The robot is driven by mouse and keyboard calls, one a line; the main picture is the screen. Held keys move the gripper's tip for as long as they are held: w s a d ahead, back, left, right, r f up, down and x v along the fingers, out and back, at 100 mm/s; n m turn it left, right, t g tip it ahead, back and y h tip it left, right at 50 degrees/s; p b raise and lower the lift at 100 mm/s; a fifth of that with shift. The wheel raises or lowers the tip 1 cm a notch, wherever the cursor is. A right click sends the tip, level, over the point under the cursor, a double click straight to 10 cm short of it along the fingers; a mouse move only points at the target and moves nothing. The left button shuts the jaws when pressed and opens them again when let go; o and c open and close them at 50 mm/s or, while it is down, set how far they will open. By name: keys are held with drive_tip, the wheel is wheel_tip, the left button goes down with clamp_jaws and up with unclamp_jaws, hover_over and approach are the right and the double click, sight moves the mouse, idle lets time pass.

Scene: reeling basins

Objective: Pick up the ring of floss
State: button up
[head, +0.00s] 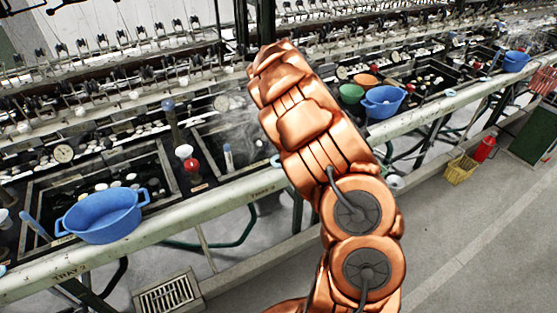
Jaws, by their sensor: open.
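I cannot make out a ring of floss for certain. A small pale round thing (395,182) shows just right of my arm, below the basin rail, and I cannot tell what it is. My copper-coloured arm rises through the middle of the picture and leans over the basins. My gripper is not visible; the arm hides what lies behind it.
A blue tub (102,216) sits at the left by the front rail (215,205). A second blue tub (383,101), a green bowl (351,93) and an orange bowl (366,80) stand right of my arm.

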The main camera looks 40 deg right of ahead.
sight(277, 158)
drive_tip(key=shift+w+a+f+p, duration=0.15)
drive_tip(key=shift+f+p, duration=0.85)
drive_tip(key=shift+f, duration=1.25)
drive_tip(key=c, duration=0.7)
